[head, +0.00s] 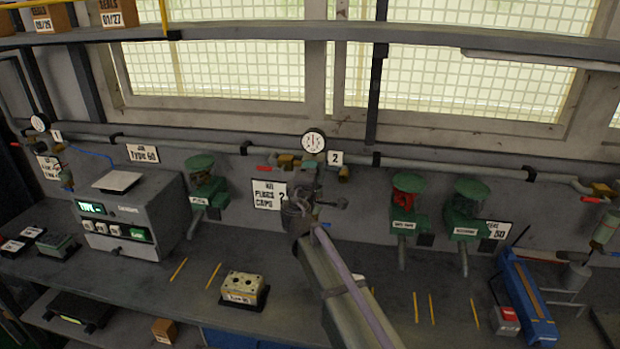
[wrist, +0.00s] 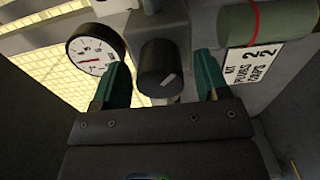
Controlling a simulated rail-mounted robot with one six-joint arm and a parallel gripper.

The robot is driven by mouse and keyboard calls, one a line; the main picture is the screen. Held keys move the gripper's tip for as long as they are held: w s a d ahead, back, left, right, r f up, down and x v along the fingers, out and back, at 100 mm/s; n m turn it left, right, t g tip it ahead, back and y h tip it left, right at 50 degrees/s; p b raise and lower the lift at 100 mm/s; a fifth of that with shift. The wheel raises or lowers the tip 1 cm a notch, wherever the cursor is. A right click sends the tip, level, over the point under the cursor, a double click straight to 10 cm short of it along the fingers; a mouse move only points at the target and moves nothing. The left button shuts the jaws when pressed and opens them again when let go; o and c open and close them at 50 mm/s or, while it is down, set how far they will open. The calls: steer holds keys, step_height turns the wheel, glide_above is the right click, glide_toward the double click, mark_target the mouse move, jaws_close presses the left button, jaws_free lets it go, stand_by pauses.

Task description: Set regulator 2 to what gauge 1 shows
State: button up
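Regulator 2's knob (wrist: 160,66) is dark and round with a white pointer mark, in the upper middle of the wrist view. My gripper (wrist: 163,84) has its green fingers apart, one on each side of the knob; I cannot tell whether they touch it. In the head view my gripper (head: 303,206) is at the wall under the "2" label, and the knob cannot be made out. Gauge 2 (head: 313,141) is white-faced; it also shows in the wrist view (wrist: 95,50) with a red needle. Gauge 1 (head: 40,122) is at the far left, its reading too small to tell.
A grey test box (head: 130,218) with a green display stands left on the bench. A cream block (head: 243,288) and several yellow pencils lie in front. A pipe (head: 220,148) runs along the wall.

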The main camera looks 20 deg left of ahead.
steer(key=s+d, duration=0.1)
steer(key=s, duration=0.9)
steer(key=shift+s+d, duration=0.35)
steer(key=s+d+f+m+g+h+b, duration=0.1)
steer(key=s+d+f+m+g, duration=0.4)
steer(key=d, duration=0.9)
steer(key=s+d+f+m+g+h+b, duration=0.1)
steer(key=s+d+f+m+g, duration=0.4)
steer(key=d, duration=0.9)
steer(key=s+d+f+m+g+b, duration=0.3)
steer(key=s+d+f+m+g, duration=0.2)
steer(key=d+f, duration=0.7)
steer(key=d+m+g, duration=0.2)
steer(key=m, duration=0.2)
steer(key=shift+s+d+m+g+h, duration=0.3)
steer(key=shift+s+m+g+h, duration=0.05)
steer(key=shift+m+g+h, duration=0.05)
